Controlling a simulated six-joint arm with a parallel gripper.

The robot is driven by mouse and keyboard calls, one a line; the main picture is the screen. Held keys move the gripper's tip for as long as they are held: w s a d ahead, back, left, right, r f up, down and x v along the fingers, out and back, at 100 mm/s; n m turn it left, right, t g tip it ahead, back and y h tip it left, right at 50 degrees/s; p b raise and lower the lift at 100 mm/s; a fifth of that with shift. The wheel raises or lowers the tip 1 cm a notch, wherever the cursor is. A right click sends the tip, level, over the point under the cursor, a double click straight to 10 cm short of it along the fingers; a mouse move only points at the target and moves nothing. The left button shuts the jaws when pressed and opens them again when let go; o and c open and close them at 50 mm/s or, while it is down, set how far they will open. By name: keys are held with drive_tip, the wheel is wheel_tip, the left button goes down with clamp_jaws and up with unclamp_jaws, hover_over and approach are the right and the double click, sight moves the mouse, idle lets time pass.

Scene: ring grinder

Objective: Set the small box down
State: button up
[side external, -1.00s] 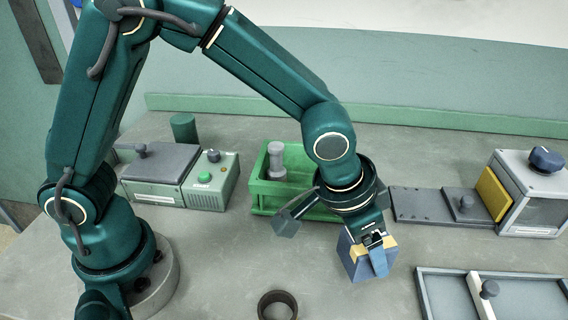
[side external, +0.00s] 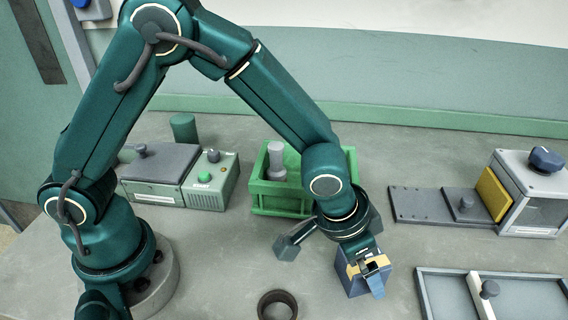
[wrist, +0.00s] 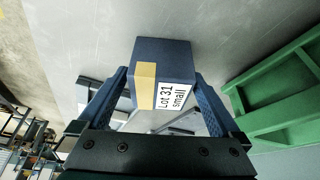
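The small box (side external: 353,285) is dark blue with a yellow stripe. It also shows in the wrist view (wrist: 165,58), where its white label reads "Lot 31 small". My gripper (side external: 364,274) is shut on the box, with one finger on each side of it in the wrist view (wrist: 161,80). The box moves with the gripper and is low over the grey table (side external: 215,275), right of the dark ring. Whether its underside touches the table I cannot tell.
A dark ring (side external: 277,306) lies front centre. A green crate (side external: 285,198) holding a grey part stands behind my gripper. A divided grey tray (side external: 436,294) is at front right, and a grey machine (side external: 530,195) with a yellow panel is at right. Bare table surrounds the box.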

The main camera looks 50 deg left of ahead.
drive_tip(key=v, duration=1.2)
drive_tip(key=s+a+r+n+y, duration=0.1)
drive_tip(key=s+a+n, duration=0.1)
drive_tip(key=s+a, duration=0.3)
drive_tip(key=s+a+r+n+t, duration=0.1)
drive_tip(key=s+a, duration=0.3)
drive_tip(key=a, duration=0.6)
drive_tip(key=shift+s+a+r+n+y, duration=0.2)
drive_tip(key=shift+s+r+n+y, duration=0.25)
drive_tip(key=shift+n, duration=0.25)
drive_tip(key=shift+w+r, duration=0.1)
drive_tip(key=shift+w, duration=0.05)
